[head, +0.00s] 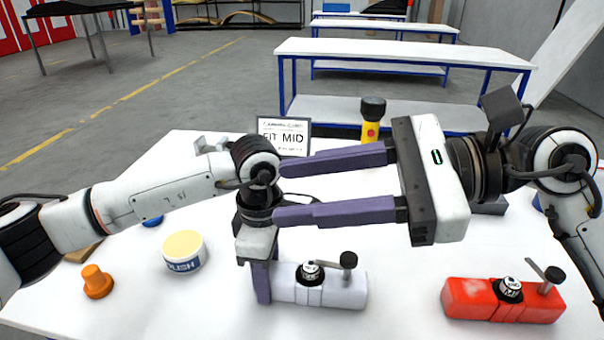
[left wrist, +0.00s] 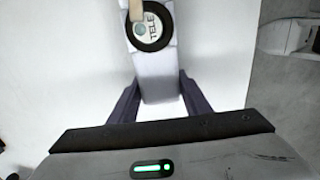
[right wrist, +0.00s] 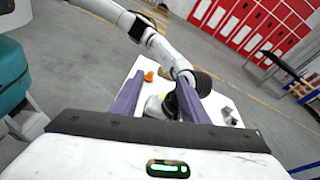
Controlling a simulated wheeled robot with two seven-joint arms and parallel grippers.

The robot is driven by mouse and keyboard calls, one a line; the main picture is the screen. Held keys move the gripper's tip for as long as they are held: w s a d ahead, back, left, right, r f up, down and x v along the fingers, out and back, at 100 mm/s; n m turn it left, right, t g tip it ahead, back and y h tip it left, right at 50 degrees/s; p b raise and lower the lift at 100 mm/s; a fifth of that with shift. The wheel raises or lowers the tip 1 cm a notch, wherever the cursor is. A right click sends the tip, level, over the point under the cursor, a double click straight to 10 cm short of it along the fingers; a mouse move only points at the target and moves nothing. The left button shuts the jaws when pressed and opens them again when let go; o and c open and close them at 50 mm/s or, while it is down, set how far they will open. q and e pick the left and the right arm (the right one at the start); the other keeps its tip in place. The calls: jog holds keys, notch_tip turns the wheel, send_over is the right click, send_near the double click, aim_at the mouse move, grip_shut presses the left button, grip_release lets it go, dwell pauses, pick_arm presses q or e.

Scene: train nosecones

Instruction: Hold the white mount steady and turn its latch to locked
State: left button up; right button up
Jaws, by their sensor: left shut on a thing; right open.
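The white mount (head: 335,288) lies on the white table near its front edge. On top it has a round dial and a latch (head: 347,266) with a black knob. My left gripper (head: 262,295) points down and is shut on the mount's left end. The left wrist view shows the mount (left wrist: 158,85) between the two purple fingers (left wrist: 155,100), with the dial (left wrist: 150,28) marked "TELE" and a pale lever over it. My right gripper (head: 278,190) is open and empty, held above and behind the mount with its fingers pointing left.
A red mount (head: 480,300) with its own latch lies at the front right. A polish tub (head: 184,251) and an orange cone-shaped piece (head: 97,281) stand at the left. The table between the two mounts is clear.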

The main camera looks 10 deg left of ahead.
jog(key=shift+s+a+r+n+h, duration=0.1)
jog(key=shift+s+r+n+h, duration=0.2)
jog(key=shift+r+h, duration=0.3)
jog(key=shift+s+a+r+n+h, duration=0.1)
jog(key=shift+s+r+n+h, duration=0.2)
jog(key=shift+r+h, duration=0.25)
jog(key=shift+f, duration=0.1)
